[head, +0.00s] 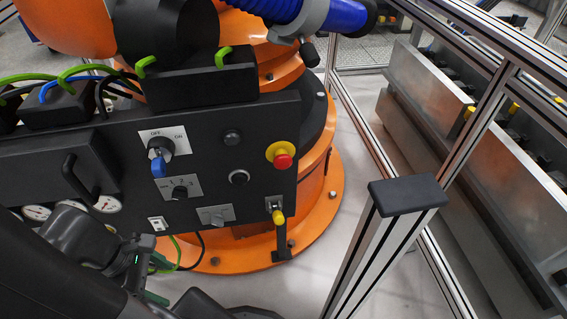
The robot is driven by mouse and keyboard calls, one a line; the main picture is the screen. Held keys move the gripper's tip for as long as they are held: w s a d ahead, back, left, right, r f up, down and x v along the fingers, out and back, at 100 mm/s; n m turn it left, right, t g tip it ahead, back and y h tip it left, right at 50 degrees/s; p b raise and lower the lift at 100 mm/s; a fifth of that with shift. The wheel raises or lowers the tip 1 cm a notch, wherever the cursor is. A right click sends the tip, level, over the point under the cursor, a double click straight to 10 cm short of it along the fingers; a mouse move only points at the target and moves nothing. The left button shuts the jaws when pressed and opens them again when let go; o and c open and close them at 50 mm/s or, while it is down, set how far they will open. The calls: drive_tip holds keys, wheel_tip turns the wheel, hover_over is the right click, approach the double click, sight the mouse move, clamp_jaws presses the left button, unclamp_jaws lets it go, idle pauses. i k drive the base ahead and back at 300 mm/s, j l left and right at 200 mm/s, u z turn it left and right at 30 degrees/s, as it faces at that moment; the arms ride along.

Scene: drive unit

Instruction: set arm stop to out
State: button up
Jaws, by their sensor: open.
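A red mushroom stop button (283,161) sits on a yellow collar at the right side of a black control panel (110,208). It looks like the arm stop; I see no readable label, and I cannot tell whether it is in or out. My gripper (150,278) is at the lower left, in front of the panel's lower edge. It is open, well to the left of and below the red button, and not touching it. Its fingertips are hard to make out against the dark surroundings.
The panel also holds an OFF/ON switch with a blue padlock (158,164), rotary switches, dark buttons, gauges (37,212), a handle and a yellow-tipped lever (279,218). An orange robot base (325,190) stands behind. A metal-framed fence post (385,245) stands at the right.

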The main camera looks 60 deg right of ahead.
sight(282, 162)
drive_tip(key=k+l+z, duration=0.1)
drive_tip(key=z, duration=0.85)
